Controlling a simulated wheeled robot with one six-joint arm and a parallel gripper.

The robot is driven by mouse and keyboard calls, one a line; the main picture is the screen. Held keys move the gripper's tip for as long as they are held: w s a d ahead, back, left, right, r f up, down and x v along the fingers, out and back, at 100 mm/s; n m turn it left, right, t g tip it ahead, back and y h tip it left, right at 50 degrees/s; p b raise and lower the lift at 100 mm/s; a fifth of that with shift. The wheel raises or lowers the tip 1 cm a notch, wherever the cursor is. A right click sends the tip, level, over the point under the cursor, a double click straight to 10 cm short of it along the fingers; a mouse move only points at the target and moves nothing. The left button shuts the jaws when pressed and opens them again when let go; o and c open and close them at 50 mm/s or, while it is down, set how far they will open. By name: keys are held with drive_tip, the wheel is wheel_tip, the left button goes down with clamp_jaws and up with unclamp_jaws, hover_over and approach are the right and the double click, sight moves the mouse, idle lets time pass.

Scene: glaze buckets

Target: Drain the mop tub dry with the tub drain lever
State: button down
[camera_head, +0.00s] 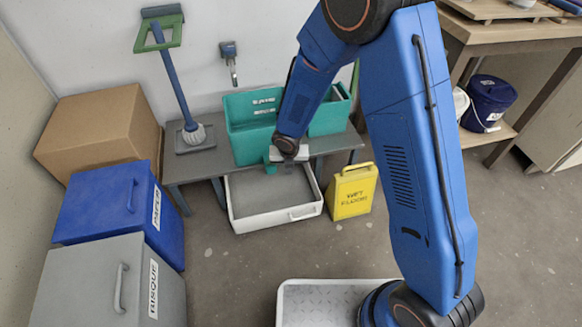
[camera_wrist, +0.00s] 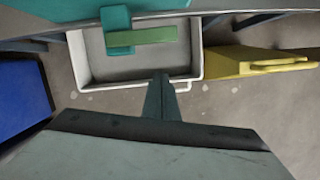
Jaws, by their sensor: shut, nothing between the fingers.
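The teal mop tub (camera_head: 247,142) stands on a grey bench; its lower edge shows at the top of the wrist view (camera_wrist: 50,8). The tub drain lever is a teal fitting (camera_wrist: 117,20) under the tub with a green handle bar (camera_wrist: 155,36) lying roughly crosswise. In the head view my arm largely hides the lever. My gripper (camera_wrist: 161,80) is shut and empty, its fingertips pointing toward the handle but appearing apart from it. The water level inside the tub cannot be seen.
A white basin (camera_head: 275,223) sits on the floor under the tub. A yellow wet-floor sign (camera_head: 352,193) stands right of it. Blue (camera_head: 115,212) and grey (camera_head: 105,285) boxes and a cardboard box (camera_head: 100,130) fill the left. A mop (camera_head: 175,85) leans at the wall.

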drive_tip(key=v, duration=1)
drive_tip(key=shift+d, duration=0.3)
drive_tip(key=shift+w+r, duration=0.1)
drive_tip(key=shift+w, duration=0.05)
drive_tip(key=s+d+r+m+t, duration=0.1)
drive_tip(key=s+d+r+m, duration=0.3)
drive_tip(key=d+r+m, duration=0.55)
drive_tip(key=s+d+r+m, duration=0.3)
drive_tip(key=d+r+m, duration=0.5)
drive_tip(key=d+r, duration=0.2)
drive_tip(key=s+d+r+m, duration=0.2)
drive_tip(key=s+d+m, duration=0.1)
drive_tip(key=s+m, duration=0.3)
drive_tip(key=s+d+r+m, duration=0.3)
drive_tip(key=s+d+m, duration=0.1)
drive_tip(key=s+m, duration=0.2)
drive_tip(key=s+d+r+m+t, duration=0.1)
drive_tip(key=s+d+r+m, duration=0.2)
drive_tip(key=s+m, duration=0.4)
drive_tip(key=shift+s+d, duration=0.35)
drive_tip(key=shift+s, duration=0.45)
